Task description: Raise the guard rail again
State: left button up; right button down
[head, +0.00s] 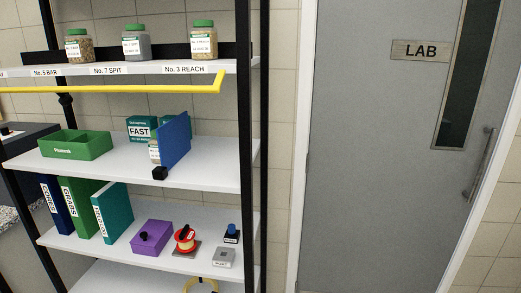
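The yellow guard rail (120,89) runs across the front of the upper shelf (125,67). Its long bar hangs just below the shelf's labelled front edge, below the jars. At its right end a short arm (221,79) slants up to the shelf edge. Its left end runs out of the picture. Neither of my grippers is in view.
Several green-lidded jars (136,42) stand on the upper shelf. A green tray (75,145), teal boxes (141,127) and an upright blue panel (174,140) are on the middle shelf. Black posts (246,150) frame the rack. A grey door (385,150) is at right.

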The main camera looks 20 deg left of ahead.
aim_at(64, 100)
jog(key=u, duration=1.35)
jog(key=l+u, duration=0.1)
jog(key=u, duration=0.3)
jog(key=i+l+u, duration=0.1)
jog(key=u, duration=0.25)
jog(key=l+u, duration=0.1)
jog(key=u, duration=0.3)
jog(key=l+u, duration=0.3)
jog(key=l, duration=0.5)
jog(key=l+u, duration=0.3)
jog(key=l, duration=0.55)
jog(key=l+u, duration=0.3)
jog(key=l, duration=0.55)
jog(key=k+l, duration=0.1)
jog(key=l, duration=0.25)
jog(key=k+l, duration=0.1)
jog(key=l, duration=0.2)
